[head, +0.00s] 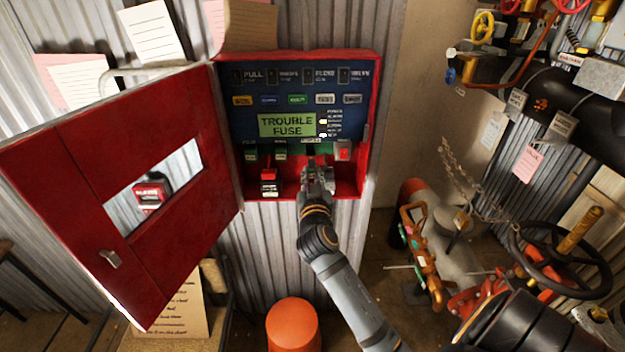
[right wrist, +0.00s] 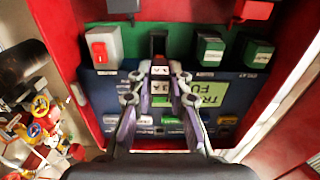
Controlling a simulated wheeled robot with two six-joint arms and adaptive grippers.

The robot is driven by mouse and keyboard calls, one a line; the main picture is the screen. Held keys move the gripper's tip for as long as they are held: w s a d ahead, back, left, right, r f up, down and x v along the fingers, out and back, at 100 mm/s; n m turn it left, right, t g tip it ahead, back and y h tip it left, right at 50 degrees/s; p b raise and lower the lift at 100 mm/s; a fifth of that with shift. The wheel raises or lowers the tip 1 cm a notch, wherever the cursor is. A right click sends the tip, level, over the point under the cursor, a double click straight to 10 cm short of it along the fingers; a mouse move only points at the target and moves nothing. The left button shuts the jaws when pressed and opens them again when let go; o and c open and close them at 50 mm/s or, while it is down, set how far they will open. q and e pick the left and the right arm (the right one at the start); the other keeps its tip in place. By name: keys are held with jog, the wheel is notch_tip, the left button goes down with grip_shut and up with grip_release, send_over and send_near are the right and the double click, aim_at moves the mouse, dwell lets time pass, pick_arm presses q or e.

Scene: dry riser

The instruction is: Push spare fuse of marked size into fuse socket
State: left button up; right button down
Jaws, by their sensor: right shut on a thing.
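My right gripper (head: 318,182) is inside the open red cabinet, at the lower edge of its panel. In the right wrist view the gripper (right wrist: 161,82) is shut on a small fuse (right wrist: 160,88) with pale markings; its fingers hide its sides. A dark upright piece (right wrist: 158,43) on the green strip is directly beyond the fuse, perhaps the fuse socket; I cannot tell whether they touch. The panel's green display (head: 287,125) reads "TROUBLE FUSE". Green blocks (right wrist: 208,50) and a white block with a red front (right wrist: 100,47) flank the dark piece. My left gripper is not in view.
The cabinet's red door (head: 110,190) hangs open at the left. An orange cylinder (head: 294,325) stands below. Pipes and a black handwheel (head: 560,258) crowd the right.

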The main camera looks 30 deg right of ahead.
aim_at(311, 158)
jog(key=shift+b+x, duration=0.3)
jog(key=shift+x, duration=2)
jog(key=shift+b, duration=0.5)
jog(key=shift+b+x, duration=0.45)
jog(key=shift+x, duration=1.55)
jog(key=c, duration=1.2)
grip_release()
jog(key=shift+d, duration=0.1)
